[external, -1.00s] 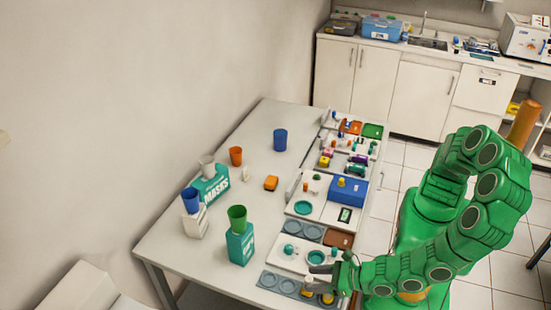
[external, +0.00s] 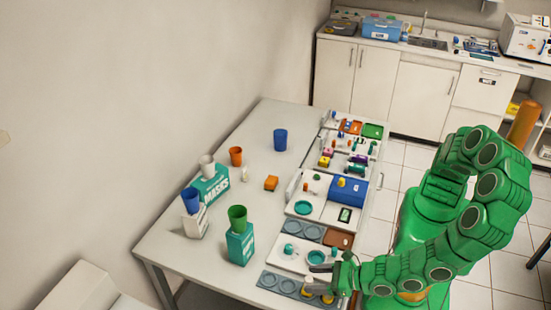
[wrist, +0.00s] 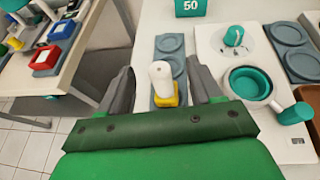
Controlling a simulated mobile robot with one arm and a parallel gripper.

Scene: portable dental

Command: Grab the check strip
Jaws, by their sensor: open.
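I cannot make out for certain which item is the check strip. My gripper (wrist: 162,88) is open at the near end of the table; it also shows in the external view (external: 338,282). In the wrist view a white rounded piece (wrist: 161,78) on a yellow base (wrist: 171,97) stands between the two fingers, with a gap on each side. The yellow base is over a grey tray with round recesses (wrist: 170,43). In the external view small yellow items (external: 308,293) show beside my gripper, partly hidden.
A white board with a teal bowl (wrist: 249,83) and a teal-topped piece (wrist: 233,36) lies right of my gripper. A teal box (external: 240,243) with a green cup (external: 238,217) stands on the table.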

